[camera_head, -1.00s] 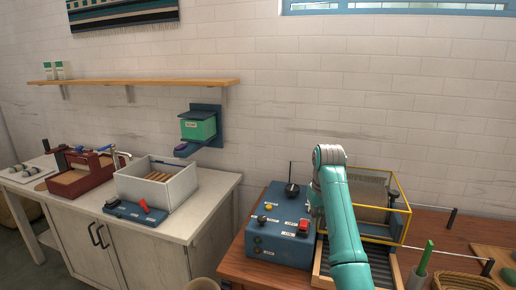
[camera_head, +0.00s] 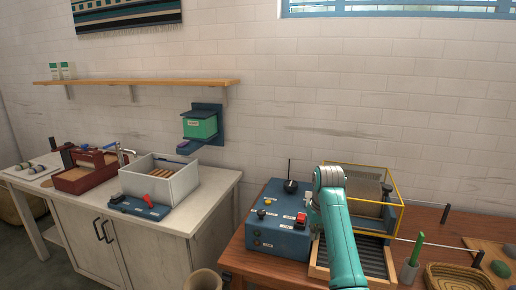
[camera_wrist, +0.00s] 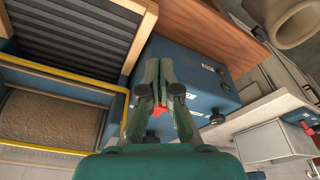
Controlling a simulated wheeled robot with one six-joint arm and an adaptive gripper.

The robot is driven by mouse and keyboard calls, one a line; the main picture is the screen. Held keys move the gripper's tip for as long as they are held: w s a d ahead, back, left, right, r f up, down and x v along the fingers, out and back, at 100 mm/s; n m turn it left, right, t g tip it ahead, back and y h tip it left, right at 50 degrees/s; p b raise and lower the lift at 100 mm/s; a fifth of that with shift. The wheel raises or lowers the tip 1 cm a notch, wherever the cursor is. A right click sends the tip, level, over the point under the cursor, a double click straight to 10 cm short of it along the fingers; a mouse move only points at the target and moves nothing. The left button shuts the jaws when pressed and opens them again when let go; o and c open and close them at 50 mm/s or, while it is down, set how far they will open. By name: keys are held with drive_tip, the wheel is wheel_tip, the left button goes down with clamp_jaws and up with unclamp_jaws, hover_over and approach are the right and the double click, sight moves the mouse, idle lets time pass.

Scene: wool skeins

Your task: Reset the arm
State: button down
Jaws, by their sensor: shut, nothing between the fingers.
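My teal arm rises from the bottom of the head view, with its grey joint in front of the blue control box (camera_head: 283,243) and the yellow-framed drum machine (camera_head: 372,171). My gripper is hidden there. In the wrist view my gripper (camera_wrist: 158,76) is shut and empty, its fingertips together in front of the blue control box (camera_wrist: 190,66). A red part of the box shows between the finger links. I cannot tell whether the fingers touch the box.
A slatted tray (camera_head: 375,255) lies close to my arm on the brown table (camera_head: 240,268). A green-handled tool stands in a cup (camera_head: 409,271) beside a woven basket (camera_head: 455,278). A white bin (camera_head: 190,184) stands on the left cabinet. A green box (camera_head: 200,125) hangs on the wall.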

drive_tip(key=s+f+t, duration=0.1)
drive_tip(key=s+f, duration=0.4)
drive_tip(key=f, duration=0.7)
drive_tip(key=s+f+t, duration=0.2)
drive_tip(key=s+f, duration=0.2)
drive_tip(key=f, duration=0.7)
drive_tip(key=s+f+m+t, duration=0.1)
drive_tip(key=s+f+t, duration=0.1)
drive_tip(key=s+f, duration=0.6)
drive_tip(key=s+f+t, duration=0.1)
drive_tip(key=s+f, duration=0.3)
drive_tip(key=s, duration=0.8)
drive_tip(key=s+r+t, duration=0.2)
drive_tip(key=s+r, duration=0.1)
drive_tip(key=s, duration=0.8)
drive_tip(key=s+r+t, duration=0.1)
drive_tip(key=s+r, duration=0.3)
drive_tip(key=s, duration=0.8)
drive_tip(key=s+r+m+t, duration=0.1)
drive_tip(key=s+r+t, duration=0.2)
drive_tip(key=s+r, duration=1.1)
wheel_tip(320, 180, up, 4)
drive_tip(key=shift+s+r+t, duration=0.15)
drive_tip(key=shift+r+t, duration=0.1)
drive_tip(key=shift+t, duration=0.05)
drive_tip(key=shift+d, duration=0.1)
